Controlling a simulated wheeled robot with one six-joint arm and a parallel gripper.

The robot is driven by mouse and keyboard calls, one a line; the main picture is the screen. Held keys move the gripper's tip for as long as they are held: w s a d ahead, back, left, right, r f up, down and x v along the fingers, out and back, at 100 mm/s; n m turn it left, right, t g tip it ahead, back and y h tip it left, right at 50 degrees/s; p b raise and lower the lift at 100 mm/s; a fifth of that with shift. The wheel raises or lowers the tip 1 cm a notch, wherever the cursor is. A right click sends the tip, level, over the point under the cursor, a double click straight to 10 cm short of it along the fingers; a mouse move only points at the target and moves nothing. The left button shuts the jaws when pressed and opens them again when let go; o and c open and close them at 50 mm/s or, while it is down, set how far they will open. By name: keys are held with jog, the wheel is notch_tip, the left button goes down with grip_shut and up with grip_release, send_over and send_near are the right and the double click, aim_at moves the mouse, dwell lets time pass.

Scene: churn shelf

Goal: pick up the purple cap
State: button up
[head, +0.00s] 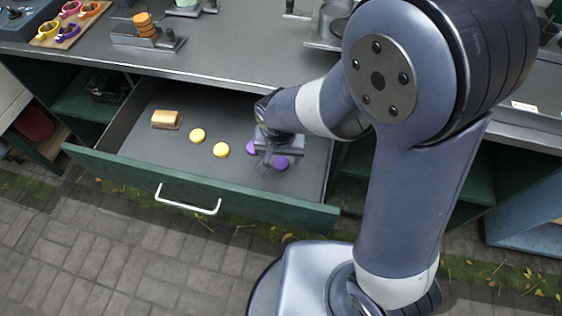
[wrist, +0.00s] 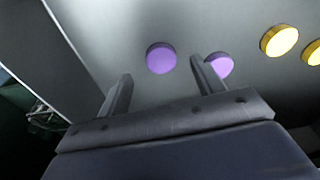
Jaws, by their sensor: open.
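Two purple caps lie in the open drawer. One purple cap (head: 281,162) is at the right of my gripper in the head view; the other purple cap (head: 251,147) shows partly at its left. In the wrist view, one purple cap (wrist: 161,58) lies ahead, between the lines of the two fingers, and the other purple cap (wrist: 220,65) is partly hidden behind the right finger. My gripper (wrist: 160,85) is open and empty above the drawer floor. It also shows in the head view (head: 268,160). I cannot tell its exact height.
Two yellow caps (head: 221,150) (head: 197,135) and a brown block (head: 166,119) lie left of my gripper in the drawer. The drawer's green front (head: 200,190) with its white handle borders the near side. The grey counter (head: 230,50) overhangs the back.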

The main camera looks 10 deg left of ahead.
aim_at(281, 162)
jog(key=f, duration=0.2)
jog(key=w+f, duration=0.1)
jog(key=f, duration=0.1)
jog(key=shift+c, duration=0.4)
jog(key=c, duration=0.9)
jog(key=shift+c, duration=0.2)
